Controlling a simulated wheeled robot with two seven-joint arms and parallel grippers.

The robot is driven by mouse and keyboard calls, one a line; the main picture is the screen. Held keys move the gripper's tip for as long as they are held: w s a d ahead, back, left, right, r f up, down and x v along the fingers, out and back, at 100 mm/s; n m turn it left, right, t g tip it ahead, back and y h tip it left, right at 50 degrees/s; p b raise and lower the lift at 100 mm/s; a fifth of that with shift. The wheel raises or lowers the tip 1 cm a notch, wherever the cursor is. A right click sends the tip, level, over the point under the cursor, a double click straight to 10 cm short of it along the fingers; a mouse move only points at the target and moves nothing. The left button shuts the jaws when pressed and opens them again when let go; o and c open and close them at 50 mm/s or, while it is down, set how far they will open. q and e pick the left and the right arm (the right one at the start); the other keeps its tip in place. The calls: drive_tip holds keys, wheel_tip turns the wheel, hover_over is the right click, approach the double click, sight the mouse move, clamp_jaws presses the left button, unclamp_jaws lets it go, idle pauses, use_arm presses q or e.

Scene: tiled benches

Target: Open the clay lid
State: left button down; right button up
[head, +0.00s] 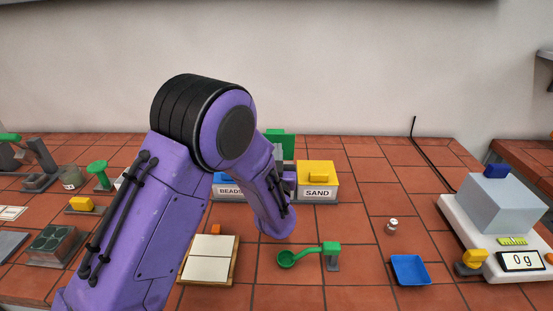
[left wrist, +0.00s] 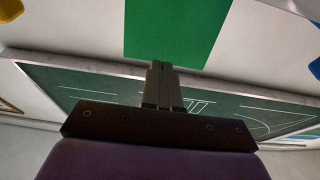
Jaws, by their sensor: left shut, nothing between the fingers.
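A green panel (head: 281,142), which looks like the clay lid, stands up behind my left gripper, between the box marked BEADS (head: 229,192) and the yellow-lidded box marked SAND (head: 317,190). The box under it and any label are hidden by my left arm. My left gripper (head: 278,153) is shut and empty in front of the panel. In the left wrist view the shut fingertips (left wrist: 160,67) reach the lower edge of the green panel (left wrist: 172,30); I cannot tell whether they touch. My right gripper is out of view.
A green scoop (head: 310,254) on a stand, a tile board (head: 209,258) and a blue tray (head: 410,269) lie nearer on the tiled bench. A scale (head: 482,258) reading 0 g stands at the right. Tiles right of the sand box are mostly clear.

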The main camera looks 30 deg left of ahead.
sight(278, 135)
use_arm(q)
drive_tip(key=shift+p+x, duration=0.3)
drive_tip(key=shift+x, duration=1.1)
drive_tip(key=r+p, duration=0.1)
drive_tip(key=p, duration=0.1)
drive_tip(key=w+g+p, duration=0.1)
drive_tip(key=p, duration=0.1)
drive_tip(key=shift+w+a+r+h, duration=0.15)
drive_tip(key=shift+a+r+h, duration=0.25)
drive_tip(key=shift+w+a+f+g+h+p, duration=0.2)
drive_tip(key=shift+w+a+g+h+p, duration=0.2)
drive_tip(key=shift+w, duration=0.35)
drive_tip(key=shift+s, duration=0.1)
